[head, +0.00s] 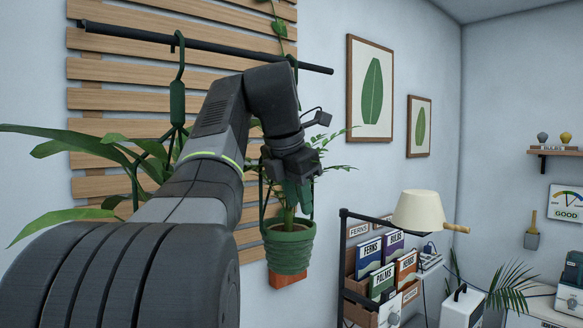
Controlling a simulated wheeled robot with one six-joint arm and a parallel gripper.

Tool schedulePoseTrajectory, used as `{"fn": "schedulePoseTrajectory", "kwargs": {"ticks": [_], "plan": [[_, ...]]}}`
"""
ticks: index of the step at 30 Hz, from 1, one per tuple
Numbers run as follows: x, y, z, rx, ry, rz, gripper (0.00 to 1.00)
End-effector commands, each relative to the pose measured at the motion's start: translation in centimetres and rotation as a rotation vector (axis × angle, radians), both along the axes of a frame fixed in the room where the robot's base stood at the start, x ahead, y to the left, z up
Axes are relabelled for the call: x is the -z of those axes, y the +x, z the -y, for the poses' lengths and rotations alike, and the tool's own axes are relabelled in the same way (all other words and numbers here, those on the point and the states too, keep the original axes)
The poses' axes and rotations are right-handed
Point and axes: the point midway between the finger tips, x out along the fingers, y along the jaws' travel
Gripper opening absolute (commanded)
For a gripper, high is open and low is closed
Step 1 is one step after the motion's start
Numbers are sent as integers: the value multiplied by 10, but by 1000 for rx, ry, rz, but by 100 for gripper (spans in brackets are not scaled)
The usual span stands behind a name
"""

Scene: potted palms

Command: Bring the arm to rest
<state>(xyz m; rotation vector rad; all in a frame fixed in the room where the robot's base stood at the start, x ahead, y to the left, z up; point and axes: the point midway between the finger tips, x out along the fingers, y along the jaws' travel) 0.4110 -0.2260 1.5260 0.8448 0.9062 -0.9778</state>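My arm reaches up from the lower left and bends over at the top, so that my gripper (298,188) points down. My gripper is in front of the wall, close to the leaves of a hanging potted plant (289,247). The plant's green ribbed pot hangs just below my gripper. Whether my fingers touch the leaves or hold anything cannot be told, as dark and green parts overlap there.
A wooden slat panel (110,100) with a black rail (130,33) stands behind my arm. A green hanger hook (178,95) hangs from the rail. At the right are a rack of labelled folders (385,262) and a cream lampshade (418,210). The space between the pot and rack is clear.

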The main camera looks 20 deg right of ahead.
Motion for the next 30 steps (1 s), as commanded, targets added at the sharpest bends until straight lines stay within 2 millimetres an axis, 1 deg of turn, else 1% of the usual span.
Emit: {"fn": "schedulePoseTrajectory", "kwargs": {"ticks": [1, 6, 9, 12, 16, 25, 28, 30], "plan": [[-13, -2, -4, -2, -2, 4, 28], [-45, -12, -15, -2, 0, 3, 28], [-58, -16, -20, -1, 0, 1, 28], [-66, -19, -22, -1, 0, 0, 28], [-71, -21, -24, 0, -1, 0, 28], [-71, -22, -24, 0, 0, 0, 28], [-67, -21, -23, 0, 0, -1, 28], [-61, -19, -21, 1, 0, -2, 28]]}}
